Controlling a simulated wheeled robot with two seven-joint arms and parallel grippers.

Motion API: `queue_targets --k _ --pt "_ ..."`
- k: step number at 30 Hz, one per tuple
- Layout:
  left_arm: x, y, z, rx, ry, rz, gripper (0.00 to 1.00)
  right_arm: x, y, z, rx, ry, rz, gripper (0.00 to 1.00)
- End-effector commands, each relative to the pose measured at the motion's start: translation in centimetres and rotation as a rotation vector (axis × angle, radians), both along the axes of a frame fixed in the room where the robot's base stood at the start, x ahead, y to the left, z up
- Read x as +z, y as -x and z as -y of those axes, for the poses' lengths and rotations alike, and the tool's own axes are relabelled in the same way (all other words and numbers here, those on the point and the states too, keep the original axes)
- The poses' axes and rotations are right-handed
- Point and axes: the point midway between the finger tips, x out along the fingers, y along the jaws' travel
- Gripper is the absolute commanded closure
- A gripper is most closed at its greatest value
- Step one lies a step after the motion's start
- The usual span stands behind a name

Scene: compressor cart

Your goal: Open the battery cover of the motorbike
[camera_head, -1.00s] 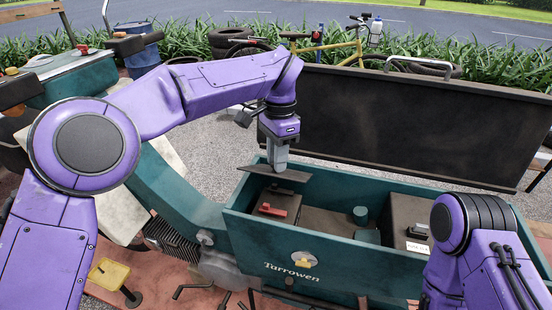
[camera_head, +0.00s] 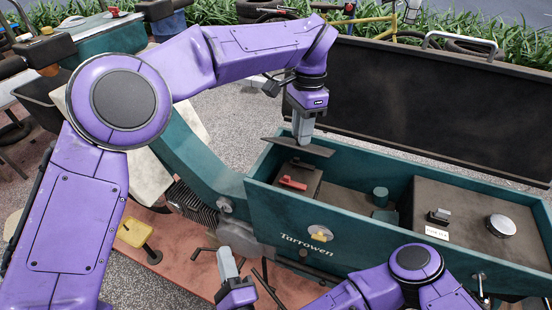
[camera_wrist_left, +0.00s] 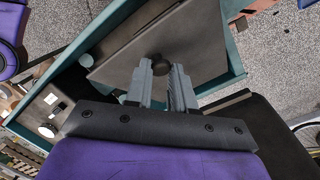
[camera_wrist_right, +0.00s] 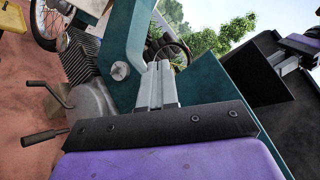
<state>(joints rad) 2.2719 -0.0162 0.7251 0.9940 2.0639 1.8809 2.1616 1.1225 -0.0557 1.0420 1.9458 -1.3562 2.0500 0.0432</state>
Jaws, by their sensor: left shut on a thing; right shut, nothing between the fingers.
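My left gripper (camera_head: 304,138) is shut on the dark knob (camera_wrist_left: 160,63) of a flat grey-brown battery cover (camera_wrist_left: 205,45). In the head view the cover (camera_head: 290,147) shows nearly edge-on at the box's back left, tilted; whether it touches the rim I cannot tell. Below it a dark block with a red terminal cap (camera_head: 293,184) lies uncovered. My right gripper (camera_head: 227,258) is shut and empty in front of the body; its fingers also show in the right wrist view (camera_wrist_right: 158,85).
A large black lid (camera_head: 430,100) stands raised behind the box. Grey gravel lies behind the body.

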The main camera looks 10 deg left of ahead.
Motion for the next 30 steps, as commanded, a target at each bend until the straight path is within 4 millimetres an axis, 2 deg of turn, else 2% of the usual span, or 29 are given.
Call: queue_targets --k 1,3,4,6,9,12,17,30 --pt "-0.4 -0.2 -0.3 -0.001 -0.009 0.004 1.0 3.0 -2.0 -0.1 -0.114 -0.179 -0.002 1.0" --pt "-0.4 -0.2 -0.3 -0.001 -0.009 0.004 1.0 6.7 -4.5 0.9 -0.266 -0.42 -0.004 1.0" --pt "-0.4 -0.2 -0.3 -0.001 -0.009 0.003 1.0 7.6 -5.1 1.5 -0.32 -0.515 -0.013 1.0" --pt "-0.4 -0.2 -0.3 -0.001 -0.009 0.003 1.0 9.2 -5.5 2.8 -0.411 -0.713 -0.046 1.0" --pt "-0.5 -0.2 -0.3 -0.001 -0.009 0.003 1.0 10.3 -5.3 4.1 -0.493 -0.929 -0.093 1.0" --pt "-0.5 -0.2 -0.3 -0.001 -0.009 0.003 1.0 10.7 -5.1 4.9 -0.537 -1.05 -0.118 1.0" --pt "-0.5 -0.2 -0.3 -0.001 -0.01 0.002 1.0 11.1 -6.1 5.5 -0.548 -1.095 -0.118 1.0" --pt "-0.5 -0.2 -0.3 -0.001 -0.01 0.003 1.0 12.7 -14.9 7.3 -0.547 -1.091 -0.114 1.0"
